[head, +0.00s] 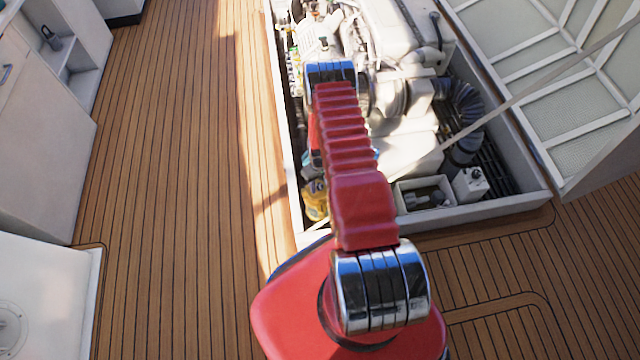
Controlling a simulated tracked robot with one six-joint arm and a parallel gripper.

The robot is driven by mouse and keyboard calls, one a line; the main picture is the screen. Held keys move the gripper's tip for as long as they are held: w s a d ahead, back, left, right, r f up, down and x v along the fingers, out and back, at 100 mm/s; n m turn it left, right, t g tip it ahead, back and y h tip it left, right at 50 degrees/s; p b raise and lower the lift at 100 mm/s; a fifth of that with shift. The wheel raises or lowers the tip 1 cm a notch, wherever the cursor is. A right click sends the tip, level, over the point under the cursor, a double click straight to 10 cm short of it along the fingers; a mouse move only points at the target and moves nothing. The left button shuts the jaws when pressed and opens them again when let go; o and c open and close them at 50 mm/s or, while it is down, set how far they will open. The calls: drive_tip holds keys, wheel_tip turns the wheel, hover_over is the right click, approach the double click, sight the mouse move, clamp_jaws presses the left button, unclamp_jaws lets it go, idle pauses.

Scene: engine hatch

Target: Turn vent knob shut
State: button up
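The open engine hatch (520,197) holds a white engine (385,30) with pipes and hoses. I cannot pick out the vent knob for certain. A small white box (470,186) with a dark knob-like part on top sits in the hatch's near right corner. My red arm reaches forward over the hatch and bends down at its far joint. My gripper is hidden behind the arm, so its fingers and anything between them do not show.
A raised hatch lid (570,90) with a diagonal strut (540,87) stands on the right. A black ribbed hose (465,120) and a yellow part (315,200) lie inside the hatch. White cabinets (45,130) line the left. The wooden deck (170,150) between is clear.

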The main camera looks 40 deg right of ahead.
drive_tip(key=c, duration=1)
drive_tip(key=shift+m, duration=0.4)
drive_tip(key=m, duration=0.8)
drive_tip(key=shift+m, duration=0.3)
drive_tip(key=m, duration=0.4)
drive_tip(key=shift+m, duration=2.3)
drive_tip(key=o, duration=1.1)
drive_tip(key=shift+c, duration=0.2)
drive_tip(key=shift+r, duration=0.1)
